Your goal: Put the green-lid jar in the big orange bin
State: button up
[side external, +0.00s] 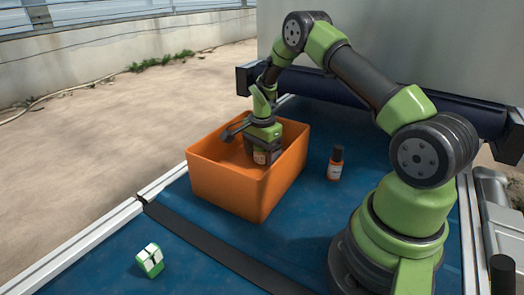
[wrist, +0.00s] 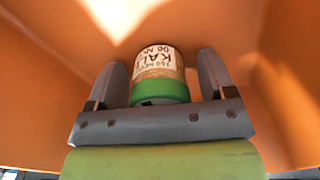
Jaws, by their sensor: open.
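The big orange bin (side external: 225,187) stands on the blue surface, and its orange walls (wrist: 45,100) fill the wrist view. My gripper (side external: 262,150) is down inside the bin. The green-lid jar (wrist: 159,75) is between the fingers of my gripper (wrist: 162,75) in the wrist view, its printed label towards the far side and its green lid close to the palm. The fingers stand apart with a visible gap on each side of the jar.
A small dark-capped bottle with an orange label (side external: 335,163) stands right of the bin. A green-and-white block (side external: 150,261) lies at the front left. A dark strip (side external: 215,245) crosses the blue surface (side external: 290,235). Metal rails edge the surface.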

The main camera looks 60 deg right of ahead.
notch_tip(320, 180, up, 12)
jog(key=shift+f, duration=0.1)
jog(key=s+a+r+n+t, duration=0.2)
jog(key=s+a+r+n, duration=0.25)
jog(key=a+r, duration=0.3)
jog(key=s+a+r+n+t, duration=0.2)
jog(key=s+a+r+n, duration=0.3)
jog(key=r, duration=0.3)
jog(key=s+a+n+t+y, duration=0.2)
jog(key=s+a+n, duration=0.4)
jog(key=s, duration=0.4)
jog(key=shift+s+a+r+n+t, duration=0.15)
jog(key=shift+a+r+n+t, duration=0.25)
jog(key=shift+t, duration=0.2)
